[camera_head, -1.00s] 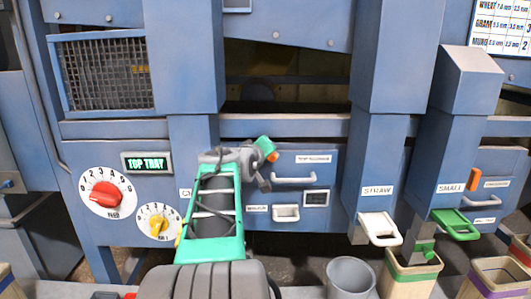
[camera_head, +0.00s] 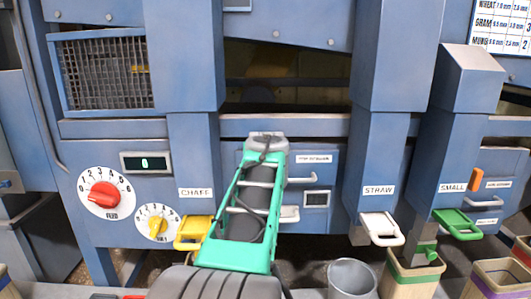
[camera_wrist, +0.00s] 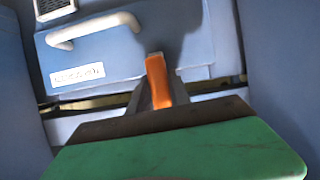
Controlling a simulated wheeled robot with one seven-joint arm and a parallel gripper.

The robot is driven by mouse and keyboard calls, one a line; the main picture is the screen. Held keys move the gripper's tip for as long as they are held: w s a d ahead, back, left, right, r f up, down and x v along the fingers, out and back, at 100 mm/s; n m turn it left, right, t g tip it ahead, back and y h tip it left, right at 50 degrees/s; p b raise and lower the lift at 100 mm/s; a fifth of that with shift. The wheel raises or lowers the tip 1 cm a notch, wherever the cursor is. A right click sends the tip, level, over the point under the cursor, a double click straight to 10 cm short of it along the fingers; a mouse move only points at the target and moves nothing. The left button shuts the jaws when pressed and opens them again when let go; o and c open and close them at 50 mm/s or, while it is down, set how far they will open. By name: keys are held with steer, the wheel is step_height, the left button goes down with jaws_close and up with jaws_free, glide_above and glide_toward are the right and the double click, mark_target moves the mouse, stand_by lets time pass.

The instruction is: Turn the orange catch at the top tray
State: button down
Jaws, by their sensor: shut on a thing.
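The orange catch (camera_wrist: 156,76) shows in the wrist view, sticking up between the grey fingers of my gripper (camera_wrist: 156,98). My gripper is shut on it, with the green gripper body below in the picture. The catch sits beside a blue tray front (camera_wrist: 190,30) with a white handle (camera_wrist: 95,27) and a white label. In the head view my arm covers the catch and my fingertips. The top tray front (camera_head: 325,168) shows there only at its right part, with its label and handle.
A yellow chaff slide (camera_head: 192,232), a white straw slide (camera_head: 381,228) and a green slide (camera_head: 457,223) stick out at the front. A second orange catch (camera_head: 476,177) is far right. A grey cup (camera_head: 351,278) and bins stand below. The small display (camera_head: 146,162) is lit.

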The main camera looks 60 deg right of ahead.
stand_by(0.4)
steer(key=c, duration=1.2)
jaws_free()
steer(key=v, duration=0.7)
steer(key=shift+s+a+r, duration=0.2)
steer(key=shift+s+a, duration=0.05)
steer(key=shift+a, duration=0.05)
steer(key=shift+s, duration=0.1)
